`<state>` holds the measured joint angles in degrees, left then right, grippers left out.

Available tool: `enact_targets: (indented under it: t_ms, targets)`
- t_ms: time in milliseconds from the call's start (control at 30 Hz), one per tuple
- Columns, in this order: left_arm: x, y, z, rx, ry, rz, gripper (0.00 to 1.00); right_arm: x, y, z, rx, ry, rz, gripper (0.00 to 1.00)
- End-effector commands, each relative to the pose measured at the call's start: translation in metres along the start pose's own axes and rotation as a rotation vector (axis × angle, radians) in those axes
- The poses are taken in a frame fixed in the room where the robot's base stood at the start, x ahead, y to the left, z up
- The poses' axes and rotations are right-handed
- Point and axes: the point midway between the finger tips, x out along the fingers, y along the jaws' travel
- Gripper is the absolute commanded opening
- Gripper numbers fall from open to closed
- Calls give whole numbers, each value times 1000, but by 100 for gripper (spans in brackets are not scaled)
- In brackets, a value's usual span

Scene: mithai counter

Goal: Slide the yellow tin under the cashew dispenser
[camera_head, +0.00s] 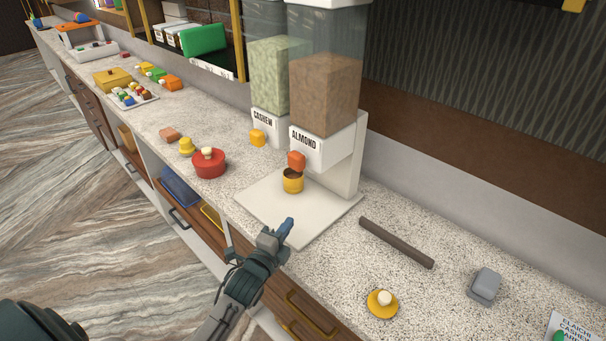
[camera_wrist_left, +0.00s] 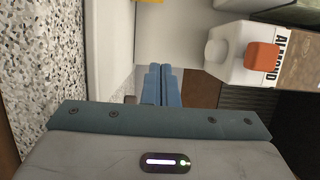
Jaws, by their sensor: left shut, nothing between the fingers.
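The yellow tin (camera_head: 293,184) stands upright on the white dispenser base (camera_head: 258,207), below the orange spout (camera_head: 297,160) of the almond dispenser (camera_head: 311,150). The cashew dispenser (camera_head: 264,120), with a yellow spout (camera_head: 258,137), is behind it to the left. My left gripper (camera_head: 289,224) is shut and empty over the base's front edge, apart from the tin and nearer the camera. My right gripper is not in view.
A red pot (camera_head: 209,164) and a small yellow piece (camera_head: 186,147) stand left of the base. A dark bar (camera_head: 396,242), a yellow lid (camera_head: 382,303) and a grey block (camera_head: 484,283) lie to the right. The base's left part, below the cashew spout, looks clear.

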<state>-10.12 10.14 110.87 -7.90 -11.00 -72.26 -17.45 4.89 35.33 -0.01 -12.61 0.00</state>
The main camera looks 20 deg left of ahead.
Motion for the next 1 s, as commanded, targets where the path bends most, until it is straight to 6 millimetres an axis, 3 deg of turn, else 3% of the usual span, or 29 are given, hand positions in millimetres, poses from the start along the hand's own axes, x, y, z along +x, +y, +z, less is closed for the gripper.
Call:
enact_targets:
  t_ms: [167, 1000]
  targets:
    - [22, 2, 0, -1, 0, -4, 0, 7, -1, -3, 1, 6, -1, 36]
    - [185, 6, 0, 0, 0, -2, 0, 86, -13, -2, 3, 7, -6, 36]
